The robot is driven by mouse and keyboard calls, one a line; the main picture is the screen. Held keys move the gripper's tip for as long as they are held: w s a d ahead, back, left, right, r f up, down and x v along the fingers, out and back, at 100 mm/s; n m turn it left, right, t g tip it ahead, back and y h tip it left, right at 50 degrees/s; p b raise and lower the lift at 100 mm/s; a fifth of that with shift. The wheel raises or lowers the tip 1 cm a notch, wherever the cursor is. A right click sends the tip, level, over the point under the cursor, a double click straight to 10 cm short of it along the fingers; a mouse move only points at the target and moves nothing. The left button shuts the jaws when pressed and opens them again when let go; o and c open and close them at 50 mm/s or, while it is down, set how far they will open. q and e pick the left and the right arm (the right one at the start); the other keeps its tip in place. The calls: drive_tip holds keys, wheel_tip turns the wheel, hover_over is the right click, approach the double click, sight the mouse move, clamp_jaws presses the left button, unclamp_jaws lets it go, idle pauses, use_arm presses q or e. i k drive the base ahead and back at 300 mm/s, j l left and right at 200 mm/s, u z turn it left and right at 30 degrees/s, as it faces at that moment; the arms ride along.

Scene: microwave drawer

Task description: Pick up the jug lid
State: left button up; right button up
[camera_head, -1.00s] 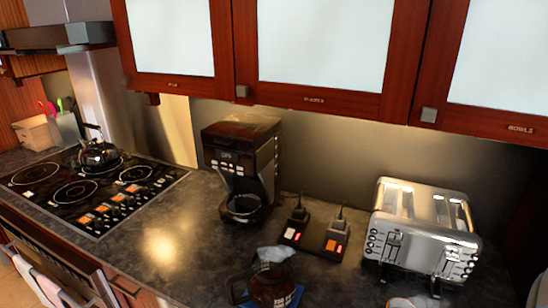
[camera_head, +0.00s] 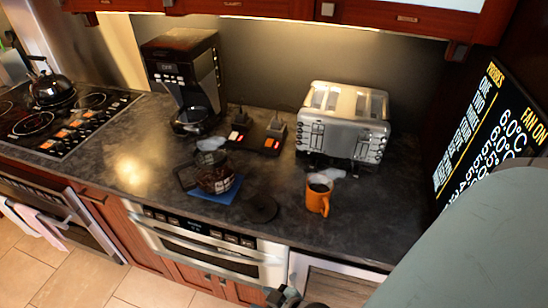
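A flat, dark round disc, which looks like the jug lid (camera_head: 261,208), lies on the dark countertop between the jug and an orange mug. The glass jug (camera_head: 216,180) has dark contents and a dark handle on its left. It stands on a blue mat (camera_head: 218,195). A small dark part that looks like a gripper (camera_head: 284,296) shows at the bottom edge, in front of the counter and apart from the lid. It is probably my right one, and its fingers are too cut off to read. My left gripper does not show.
The orange mug (camera_head: 318,194) stands right of the lid. A toaster (camera_head: 345,122), coffee machine (camera_head: 184,78) and small device with red lights (camera_head: 257,133) stand behind. A kettle (camera_head: 50,85) is on the stove. Bare counter lies left of the jug.

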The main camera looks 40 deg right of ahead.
sight(258, 209)
drive_tip(key=k+z, duration=0.1)
drive_tip(key=z, duration=1.25)
drive_tip(key=i+j+z, duration=0.1)
drive_tip(key=i+j, duration=0.35)
drive_tip(key=j, duration=0.25)
drive_tip(key=k, duration=0.45)
drive_tip(key=z, duration=0.05)
